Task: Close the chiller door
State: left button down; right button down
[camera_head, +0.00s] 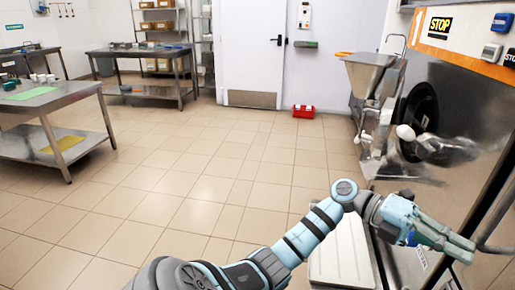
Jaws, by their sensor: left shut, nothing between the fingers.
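The steel machine (470,85) at the right has an orange top panel with a STOP label. A black round part (418,105) shows on its front, with a blurred metal part (447,150) beside it. I cannot tell for sure which part is the chiller door or how far it stands open. My left gripper (462,248) is at the lower right, shut and empty, close to a steel edge and a curved bar (494,248). I cannot tell whether it touches them. My right gripper is out of view.
A steel hopper unit (372,80) stands beyond the machine. A white flat panel (342,255) lies behind my left arm. Steel tables (60,105) stand at the left and back. A red box (303,111) sits by the white door (250,50). The tiled floor between is clear.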

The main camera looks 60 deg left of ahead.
pick_arm(q)
jog(key=shift+w+r+t, duration=0.25)
jog(key=shift+r+t, duration=0.05)
jog(key=shift+r, duration=0.1)
